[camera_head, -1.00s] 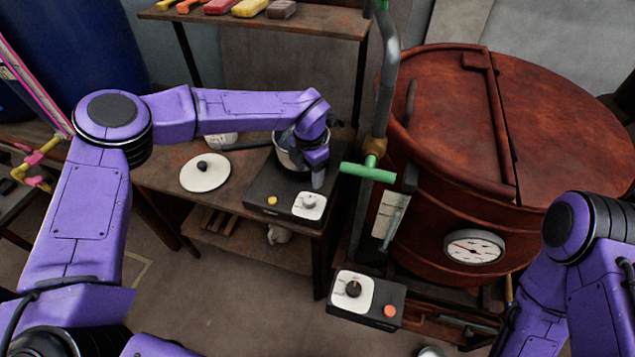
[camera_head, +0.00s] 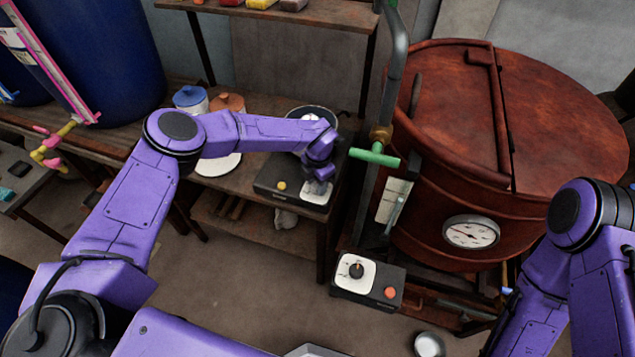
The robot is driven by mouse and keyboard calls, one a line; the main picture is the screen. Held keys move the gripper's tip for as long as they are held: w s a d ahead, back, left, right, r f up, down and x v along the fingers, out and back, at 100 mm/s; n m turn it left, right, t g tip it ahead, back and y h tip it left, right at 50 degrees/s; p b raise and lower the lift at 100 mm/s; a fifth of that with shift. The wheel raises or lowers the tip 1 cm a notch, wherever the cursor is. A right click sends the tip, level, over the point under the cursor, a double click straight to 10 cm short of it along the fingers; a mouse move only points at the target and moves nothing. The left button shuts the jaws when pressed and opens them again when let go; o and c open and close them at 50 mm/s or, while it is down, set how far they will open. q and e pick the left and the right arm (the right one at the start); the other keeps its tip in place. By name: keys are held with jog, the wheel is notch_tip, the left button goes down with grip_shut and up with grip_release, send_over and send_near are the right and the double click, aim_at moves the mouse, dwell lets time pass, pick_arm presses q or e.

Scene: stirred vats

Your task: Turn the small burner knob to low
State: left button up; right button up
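The small burner (camera_head: 262,188) is a flat black box on the wooden table, left of the big red-brown vat, with a dark pot (camera_head: 297,115) on it. Its front has a yellow button (camera_head: 281,185) and a white dial plate (camera_head: 305,197). My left gripper (camera_head: 318,187) points down over this plate, its grey fingers at the burner knob. The fingers hide the knob, so its setting, the contact and the finger opening cannot be told. My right arm shows at the right edge, but its gripper is out of view.
A separate control box (camera_head: 382,303) with a black knob and an orange button stands lower, before the vat (camera_head: 450,200). A green valve handle (camera_head: 374,157) sticks out right of my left gripper. A white lid (camera_head: 217,166) and two lidded pots lie left of the burner.

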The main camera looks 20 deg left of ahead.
pick_arm(q)
jog(key=shift+f, duration=0.1)
jog(key=shift+c, duration=0.4)
jog(key=shift+f+n+b, duration=0.15)
jog(key=shift+n+b, duration=0.55)
jog(key=shift+b, duration=0.1)
jog(key=n+b, duration=0.3)
jog(key=shift+f, duration=0.1)
jog(key=n+b, duration=0.3)
jog(key=n, duration=0.1)
jog(key=shift+n, duration=0.3)
jog(key=shift+a+r+n+b, duration=0.1)
jog(key=shift+r+n+b, duration=0.1)
jog(key=shift+n+b, duration=0.95)
jog(key=shift+n, duration=0.35)
